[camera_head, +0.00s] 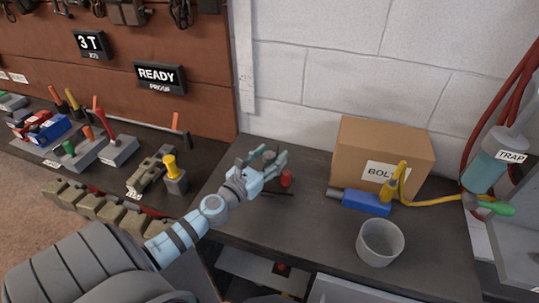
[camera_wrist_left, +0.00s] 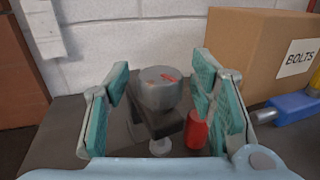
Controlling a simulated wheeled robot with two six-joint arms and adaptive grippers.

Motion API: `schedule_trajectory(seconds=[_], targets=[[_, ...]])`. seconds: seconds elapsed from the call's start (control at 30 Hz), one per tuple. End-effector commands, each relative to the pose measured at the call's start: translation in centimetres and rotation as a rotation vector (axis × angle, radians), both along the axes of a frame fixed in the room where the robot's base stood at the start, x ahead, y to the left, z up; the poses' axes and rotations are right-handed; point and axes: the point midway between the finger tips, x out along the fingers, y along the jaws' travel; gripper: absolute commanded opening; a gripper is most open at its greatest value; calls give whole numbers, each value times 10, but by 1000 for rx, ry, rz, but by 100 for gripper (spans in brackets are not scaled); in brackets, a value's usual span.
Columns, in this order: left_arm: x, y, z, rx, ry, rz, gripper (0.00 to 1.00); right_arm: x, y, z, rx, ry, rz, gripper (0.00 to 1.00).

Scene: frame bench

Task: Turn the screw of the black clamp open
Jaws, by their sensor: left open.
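The clamp shows in the left wrist view as a dark body (camera_wrist_left: 163,122) with a round grey screw knob (camera_wrist_left: 160,89) on top, which bears a red mark. The knob also shows in the head view (camera_head: 269,156), between my fingers. My left gripper (camera_head: 264,168) is open at the bench's back left. In the left wrist view its teal-padded fingers (camera_wrist_left: 158,105) stand on either side of the knob, with gaps at both sides. A red cylinder (camera_wrist_left: 194,130) is beside the clamp body, close to the right finger. Much of the clamp is hidden in the head view. My right gripper is not in view.
A cardboard box labelled BOLTS (camera_head: 400,140) stands to the right, with a blue tool (camera_head: 366,202) and a yellow hose before it. A grey cup (camera_head: 380,243) stands near the front. A white block wall (camera_head: 320,65) rises behind. The bench between gripper and cup is clear.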

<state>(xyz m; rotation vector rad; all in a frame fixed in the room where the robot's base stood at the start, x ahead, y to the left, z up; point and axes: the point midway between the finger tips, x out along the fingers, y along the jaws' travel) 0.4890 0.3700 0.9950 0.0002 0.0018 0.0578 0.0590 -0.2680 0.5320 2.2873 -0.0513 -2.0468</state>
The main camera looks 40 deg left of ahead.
Motion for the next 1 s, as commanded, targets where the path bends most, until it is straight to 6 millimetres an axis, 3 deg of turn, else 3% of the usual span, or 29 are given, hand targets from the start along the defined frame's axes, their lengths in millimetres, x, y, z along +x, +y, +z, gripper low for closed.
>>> schedule_trajectory(seconds=[0.07, 0.37, 0.73, 1.0], targets=[[0, 0, 0, 0, 0, -1, 49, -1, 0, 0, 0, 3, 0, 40], [0, -1, 0, 0, 0, -1, 2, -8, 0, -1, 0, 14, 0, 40], [0, -1, 1, -2, 0, 54, 1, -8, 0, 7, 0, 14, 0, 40], [0, -2, 2, -6, 1, 225, 1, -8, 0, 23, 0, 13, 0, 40]])
